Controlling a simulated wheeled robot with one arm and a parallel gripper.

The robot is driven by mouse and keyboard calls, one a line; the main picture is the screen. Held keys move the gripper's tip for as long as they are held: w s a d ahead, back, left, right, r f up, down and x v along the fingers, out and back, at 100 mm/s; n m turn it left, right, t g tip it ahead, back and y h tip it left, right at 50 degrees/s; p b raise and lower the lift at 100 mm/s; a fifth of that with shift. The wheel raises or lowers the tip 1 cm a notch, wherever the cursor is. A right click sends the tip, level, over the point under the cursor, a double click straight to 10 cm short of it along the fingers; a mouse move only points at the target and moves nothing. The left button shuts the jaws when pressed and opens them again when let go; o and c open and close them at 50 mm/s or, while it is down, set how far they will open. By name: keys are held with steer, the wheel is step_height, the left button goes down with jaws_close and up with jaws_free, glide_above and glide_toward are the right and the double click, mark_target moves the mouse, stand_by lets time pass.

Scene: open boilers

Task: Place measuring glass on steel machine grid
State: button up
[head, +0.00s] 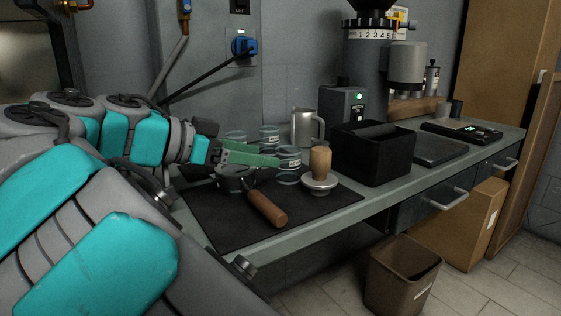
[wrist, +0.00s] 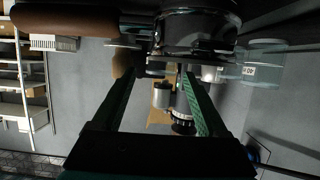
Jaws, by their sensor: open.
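Several clear measuring glasses with white labels stand on the counter behind the black mat. One glass (head: 288,157) is close to the fingertips of my gripper (head: 276,157), another (head: 269,138) stands behind the green fingers, and a third (head: 236,137) is further left. My gripper is open, its fingers pointing right above the back of the mat. In the wrist view, the fingers (wrist: 163,76) are spread with nothing held between them. A labelled glass (wrist: 266,64) lies outside them at right. I cannot make out the steel machine grid in either view.
A portafilter with wooden handle (head: 267,208) and a wooden-handled tamper (head: 320,170) are on the black mat (head: 225,222). A steel jug (head: 304,127), a black knock box (head: 374,155) and a grinder (head: 366,70) stand further right. A bin (head: 400,275) is on the floor.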

mark_target(278, 154)
steer(key=shift+w, duration=0.15)
steer(key=shift+x, duration=1.1)
steer(key=shift+r+x, duration=0.15)
steer(key=shift+x, duration=1.2)
steer(key=shift+r+x, duration=0.1)
steer(key=shift+x, duration=1.25)
steer(key=shift+d, duration=0.1)
jaws_close()
